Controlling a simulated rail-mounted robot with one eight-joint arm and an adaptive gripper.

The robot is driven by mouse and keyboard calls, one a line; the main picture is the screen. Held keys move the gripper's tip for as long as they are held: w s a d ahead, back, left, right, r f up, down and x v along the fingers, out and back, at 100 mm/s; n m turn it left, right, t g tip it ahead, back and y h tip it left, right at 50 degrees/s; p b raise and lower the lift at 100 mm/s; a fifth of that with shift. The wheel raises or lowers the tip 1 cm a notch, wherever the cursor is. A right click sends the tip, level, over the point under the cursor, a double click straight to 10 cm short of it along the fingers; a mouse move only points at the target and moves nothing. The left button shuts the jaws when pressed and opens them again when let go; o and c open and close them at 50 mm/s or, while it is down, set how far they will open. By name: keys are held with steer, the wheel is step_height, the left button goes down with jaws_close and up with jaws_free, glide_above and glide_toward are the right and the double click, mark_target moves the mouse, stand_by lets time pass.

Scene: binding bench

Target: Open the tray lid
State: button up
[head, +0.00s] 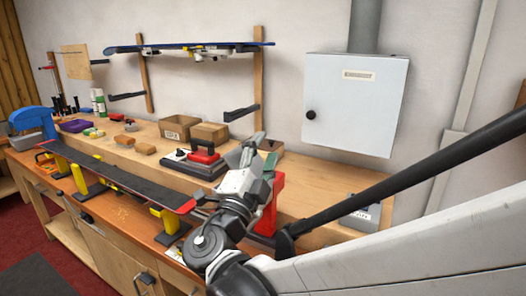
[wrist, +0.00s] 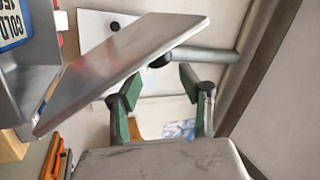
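In the wrist view a flat grey metal plate (wrist: 125,70), which looks like the tray lid, slants across the upper left. A grey metal box (wrist: 40,60) with a lettered label stands beside it at the left edge; whether the two are joined is hard to tell. My gripper (wrist: 160,100) has two green-padded fingers spread apart, with nothing visible between them. The left finger lies close to the plate's lower edge; I cannot tell whether they touch. In the head view my gripper (head: 254,150) is over the bench's middle, and I cannot clearly separate the lid from it.
A red stand (head: 270,212) is right beside my gripper. A dark ski or board (head: 120,178) rests on yellow supports at left. A red-handled device (head: 203,154) and cardboard boxes (head: 208,134) sit behind. A grey cabinet (head: 355,105) hangs on the wall.

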steer(key=shift+s+a+f, duration=0.2)
steer(key=shift+s+a, duration=0.05)
steer(key=shift+s, duration=0.25)
steer(key=s+a, duration=0.5)
steer(key=s, duration=0.7)
steer(key=shift+s+f, duration=0.35)
steer(key=shift+s, duration=0.05)
